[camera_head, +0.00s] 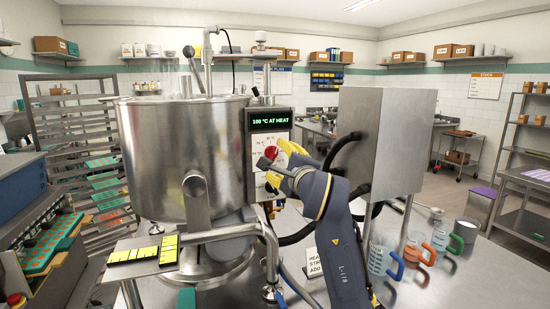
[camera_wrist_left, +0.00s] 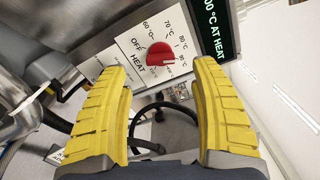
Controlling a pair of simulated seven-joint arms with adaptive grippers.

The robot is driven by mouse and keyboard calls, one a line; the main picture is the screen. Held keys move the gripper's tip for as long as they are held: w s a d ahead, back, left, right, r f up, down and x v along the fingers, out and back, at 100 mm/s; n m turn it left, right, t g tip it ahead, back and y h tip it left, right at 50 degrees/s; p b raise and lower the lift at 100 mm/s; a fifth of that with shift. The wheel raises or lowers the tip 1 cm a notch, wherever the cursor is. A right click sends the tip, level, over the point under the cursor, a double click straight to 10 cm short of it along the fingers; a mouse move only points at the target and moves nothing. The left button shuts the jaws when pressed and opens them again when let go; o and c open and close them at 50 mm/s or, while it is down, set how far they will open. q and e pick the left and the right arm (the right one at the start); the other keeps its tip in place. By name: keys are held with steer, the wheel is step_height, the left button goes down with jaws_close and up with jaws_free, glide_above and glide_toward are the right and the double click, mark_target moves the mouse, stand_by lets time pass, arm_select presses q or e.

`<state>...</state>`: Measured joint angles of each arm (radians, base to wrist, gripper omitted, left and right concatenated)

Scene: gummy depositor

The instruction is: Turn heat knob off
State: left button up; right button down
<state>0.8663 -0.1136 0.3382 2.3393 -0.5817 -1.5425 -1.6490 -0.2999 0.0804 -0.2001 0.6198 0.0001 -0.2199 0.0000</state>
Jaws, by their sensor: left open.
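The red heat knob (camera_wrist_left: 158,52) sits on a white dial plate (camera_wrist_left: 140,40) marked OFF, HEAT and temperatures. Its white mark points right in the wrist view, away from the word OFF. The knob also shows in the head view (camera_head: 271,153), partly behind my gripper. The display (camera_head: 270,120) above reads "100 °C AT HEAT". My left gripper (camera_head: 281,163) is open in front of the panel, its two yellow fingers spread. In the wrist view the knob appears between and beyond the fingertips (camera_wrist_left: 160,66), with nothing held. My right gripper is not in view.
A large steel kettle (camera_head: 185,160) stands left of the panel, and a steel box (camera_head: 385,140) on legs stands right of my arm. Yellow molds (camera_head: 133,255) lie at front left.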

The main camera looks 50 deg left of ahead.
arm_select(q)
steer(key=shift+v, duration=2.15)
steer(key=shift+s, duration=0.1)
glide_toward(273, 155)
steer(key=x, duration=1.1)
steer(key=shift+c, duration=0.4)
jaws_close()
